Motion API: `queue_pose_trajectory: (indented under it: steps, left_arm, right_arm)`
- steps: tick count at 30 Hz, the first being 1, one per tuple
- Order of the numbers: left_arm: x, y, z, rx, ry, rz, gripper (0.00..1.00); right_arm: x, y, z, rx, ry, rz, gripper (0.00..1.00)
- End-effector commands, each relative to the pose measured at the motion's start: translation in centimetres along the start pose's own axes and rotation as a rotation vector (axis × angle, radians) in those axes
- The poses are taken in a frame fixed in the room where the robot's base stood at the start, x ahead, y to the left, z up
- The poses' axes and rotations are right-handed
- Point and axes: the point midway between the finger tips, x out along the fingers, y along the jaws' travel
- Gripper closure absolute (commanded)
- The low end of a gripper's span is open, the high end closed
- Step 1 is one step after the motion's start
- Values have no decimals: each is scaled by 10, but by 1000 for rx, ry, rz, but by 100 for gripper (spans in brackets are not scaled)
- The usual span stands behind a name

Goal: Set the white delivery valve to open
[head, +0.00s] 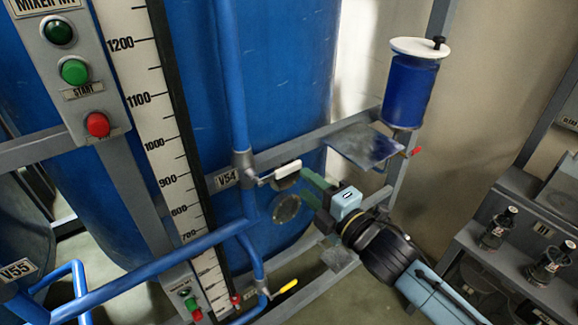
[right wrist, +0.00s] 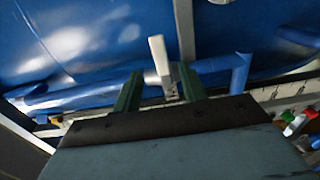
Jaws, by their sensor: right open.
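The white valve handle (head: 287,170) sits on the blue pipe beside the V54 label (head: 228,178), in front of the large blue tank. In the head view it points to the right and slightly up, away from the pipe. My right gripper (head: 309,193) is open just right of the handle, with its green fingers pointing at it. In the right wrist view the white handle (right wrist: 158,50) stands between the two fingers (right wrist: 160,74), toward their tips. I cannot tell whether either finger touches it. My left gripper is not in view.
A yellow-handled valve (head: 288,286) and a small red handle (head: 236,299) are lower down. A blue container with a white lid (head: 418,47) stands at the upper right, near a metal plate (head: 362,146). Blue pipes and grey frame bars surround the handle.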

Motion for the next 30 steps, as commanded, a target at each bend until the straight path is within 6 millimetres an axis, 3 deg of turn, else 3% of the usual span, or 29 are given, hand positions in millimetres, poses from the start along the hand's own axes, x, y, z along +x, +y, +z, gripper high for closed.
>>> queue_pose_trajectory:
  steps: [6,12,26,30]
  left_arm:
    - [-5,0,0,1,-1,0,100]
    - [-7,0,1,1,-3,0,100]
    - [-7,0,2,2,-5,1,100]
    - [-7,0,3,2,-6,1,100]
  right_arm:
    - [43,1,0,1,-1,1,58]
    - [67,0,1,1,-2,0,58]
    - [76,0,0,1,-1,-1,58]
    - [76,0,0,1,-1,-1,76]
